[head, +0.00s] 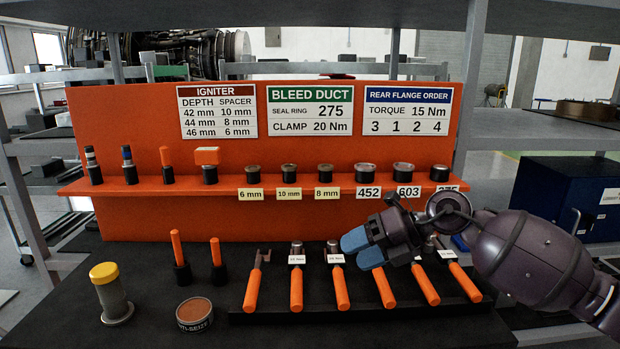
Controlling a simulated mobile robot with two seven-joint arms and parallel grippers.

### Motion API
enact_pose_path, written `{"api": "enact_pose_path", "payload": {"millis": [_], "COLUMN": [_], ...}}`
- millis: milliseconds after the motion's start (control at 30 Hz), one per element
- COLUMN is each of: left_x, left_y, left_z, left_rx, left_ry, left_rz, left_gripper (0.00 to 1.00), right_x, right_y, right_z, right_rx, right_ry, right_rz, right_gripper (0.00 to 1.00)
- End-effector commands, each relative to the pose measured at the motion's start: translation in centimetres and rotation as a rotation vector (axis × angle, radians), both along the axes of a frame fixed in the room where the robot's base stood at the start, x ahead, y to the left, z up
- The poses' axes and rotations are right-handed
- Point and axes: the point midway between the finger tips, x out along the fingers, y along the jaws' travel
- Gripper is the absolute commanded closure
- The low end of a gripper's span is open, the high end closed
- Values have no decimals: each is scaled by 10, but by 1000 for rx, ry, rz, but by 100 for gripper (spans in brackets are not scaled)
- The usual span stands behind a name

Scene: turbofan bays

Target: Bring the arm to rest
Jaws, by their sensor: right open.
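My right gripper (362,248) is in view, its arm coming in from the right. It is open, with two blue-padded fingertips pointing left and nothing seen between them. It hangs over the right part of a row of orange-handled tools (341,288) on the black bench, and hides the heads of some of them. I cannot tell whether it touches any tool. My left gripper is not in view.
An orange rack (350,220) behind holds several small parts on its shelf, with spacer and ring labels. A yellow-capped cylinder (112,293) and an anti-seize tin (194,315) stand front left. A blue cabinet (570,198) stands right. Grey shelf posts (470,85) frame the bench.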

Motion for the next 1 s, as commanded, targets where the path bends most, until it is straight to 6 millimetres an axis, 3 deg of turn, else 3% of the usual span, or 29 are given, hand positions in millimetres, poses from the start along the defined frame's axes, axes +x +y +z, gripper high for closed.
{"api": "enact_pose_path", "payload": {"millis": [100,200,333,433,567,733,867,1000], "left_x": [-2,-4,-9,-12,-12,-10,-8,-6], "left_y": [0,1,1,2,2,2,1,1], "left_z": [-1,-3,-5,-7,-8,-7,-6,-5], "left_rx": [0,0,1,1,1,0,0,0], "left_ry": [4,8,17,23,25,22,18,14], "left_rz": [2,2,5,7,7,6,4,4], "left_gripper": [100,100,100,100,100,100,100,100], "right_x": [-5,-6,-1,6,12,5,-14,-48], "right_y": [24,31,23,4,-28,-68,-96,-120], "right_z": [29,48,55,43,9,-57,-115,-177], "right_rx": [278,514,801,995,1171,1309,1370,1416], "right_ry": [-9,16,98,198,347,561,730,909], "right_rz": [-21,-85,-239,-411,-648,-952,-1166,-1372], "right_gripper": [42,42,42,42,42,42,42,42]}}
